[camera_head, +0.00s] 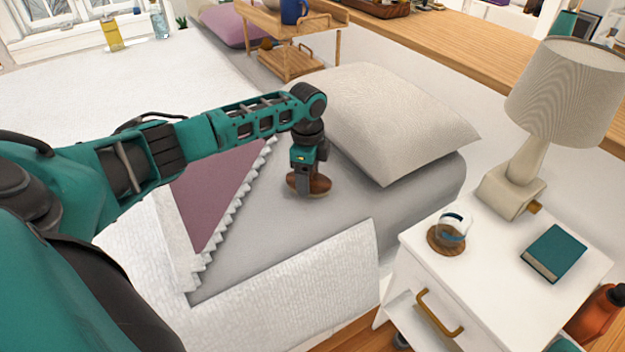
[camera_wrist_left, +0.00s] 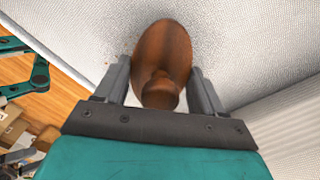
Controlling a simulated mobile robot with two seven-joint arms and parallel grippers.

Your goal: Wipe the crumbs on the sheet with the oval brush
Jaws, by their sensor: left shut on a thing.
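The oval brush (camera_head: 317,186) has a brown wooden back and is at the grey sheet (camera_head: 265,240), in front of the beige pillow. My left gripper (camera_head: 308,180) points down and is shut on the brush. In the left wrist view the brush (camera_wrist_left: 165,55) sits between the two fingers of the gripper (camera_wrist_left: 162,90), its knob toward the palm. In the head view no crumbs can be made out. My right gripper is not in view.
The beige pillow (camera_head: 395,115) lies just behind the brush. A folded white blanket (camera_head: 310,285) and a purple cloth (camera_head: 210,190) lie nearer. A white nightstand (camera_head: 490,275) with a lamp (camera_head: 565,95) and teal book (camera_head: 553,253) stands right. A wooden tray table (camera_head: 290,25) stands behind.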

